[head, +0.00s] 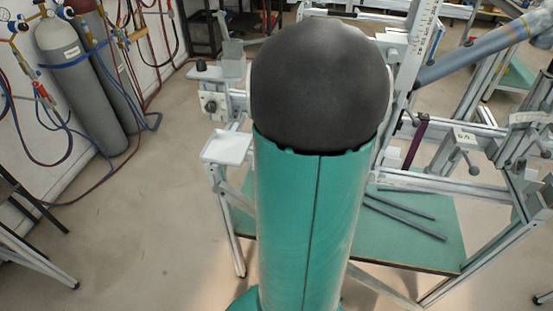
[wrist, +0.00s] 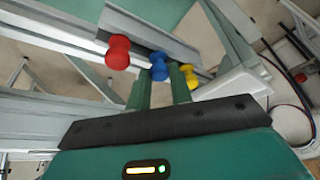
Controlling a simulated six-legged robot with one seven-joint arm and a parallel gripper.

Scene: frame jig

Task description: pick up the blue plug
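In the wrist view, the blue plug (wrist: 159,70) is a small knob with a narrow waist, standing between a red plug (wrist: 118,56) on the left and a yellow plug (wrist: 190,79) on the right. My gripper (wrist: 161,72) has its two green fingers apart, with the blue plug in line with the gap at their tips. I cannot tell whether either finger touches it. The right finger partly overlaps the yellow plug. In the head view my green and black arm hides the plugs and the gripper.
A grey metal rail (wrist: 165,30) runs behind the plugs. The head view shows an aluminium frame (head: 480,185) on the right, with a green board (head: 425,240) low inside it. Gas cylinders (head: 75,75) stand at the left wall.

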